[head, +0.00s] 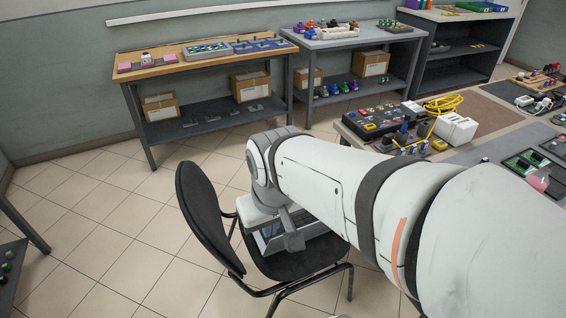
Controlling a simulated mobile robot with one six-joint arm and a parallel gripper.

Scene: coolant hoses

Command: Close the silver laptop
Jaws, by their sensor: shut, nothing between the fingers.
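The silver laptop (312,230) lies on the seat of a black chair (205,215). Much of it is hidden behind my arm and gripper. A silver part shows to the right of the fingers, and a bluish-grey part shows to their left. It seems to be open, but the lid's angle cannot be told. Whether the fingers touch the laptop cannot be told from this view.
The chair's backrest rises on the left, close to my gripper. A table (480,150) with a dark panel, a yellow cable and a white box stands on the right. A wooden-topped bench (165,66) and a grey bench (345,42) line the wall. Tiled floor is clear at left.

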